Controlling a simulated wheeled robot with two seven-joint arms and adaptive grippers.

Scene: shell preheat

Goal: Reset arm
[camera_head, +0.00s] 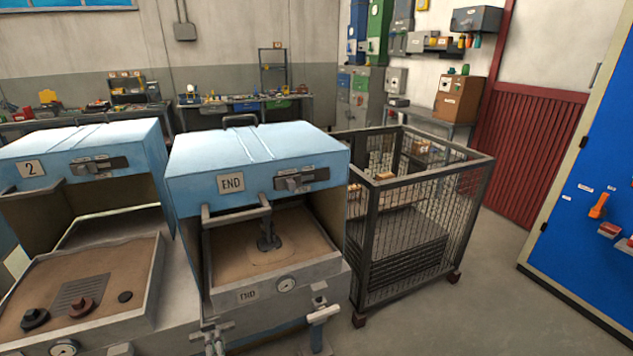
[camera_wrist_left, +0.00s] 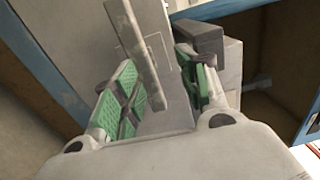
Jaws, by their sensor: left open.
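My left gripper (camera_head: 215,338) is low in the head view, in front of the blue-hooded END station (camera_head: 245,165). In the left wrist view its green-padded fingers (camera_wrist_left: 163,95) are open and apart. A grey bar (camera_wrist_left: 140,50) shows between and beyond the fingers; I cannot tell whether they touch it. The END hood is raised at the front, with a grey handle bar (camera_head: 232,215). Below it is a sandy tray (camera_head: 225,262) with a dark upright fitting (camera_head: 268,236) in it.
Station 2 (camera_head: 85,150) stands close on the left, its sandy tray (camera_head: 135,262) holding dark round parts. The floor (camera_head: 500,290) farther right is clear.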

